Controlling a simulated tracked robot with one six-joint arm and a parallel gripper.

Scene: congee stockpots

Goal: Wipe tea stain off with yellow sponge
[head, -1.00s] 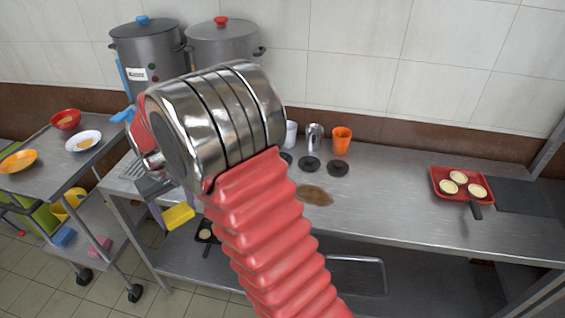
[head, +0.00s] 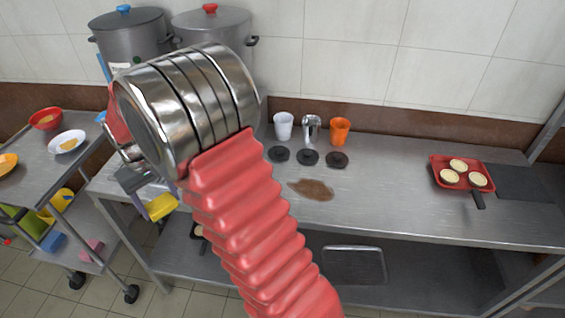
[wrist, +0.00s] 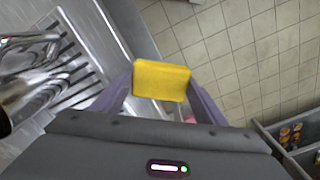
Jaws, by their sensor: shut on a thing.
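My gripper (wrist: 159,88) is shut on the yellow sponge (wrist: 161,81), which sits between its two purple fingers in the wrist view. In the head view the sponge (head: 161,206) shows in front of the steel counter's left front edge, apart from the stain. The brown tea stain (head: 311,189) lies on the steel counter (head: 400,205), right of the gripper and in front of the black discs. My red and silver arm covers part of the counter's left side in the head view.
Black discs (head: 308,158), a white cup (head: 284,125), a metal cup (head: 311,127) and an orange cup (head: 340,131) stand behind the stain. A cart (head: 88,150) stands at left. Counter between stain and tray is clear.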

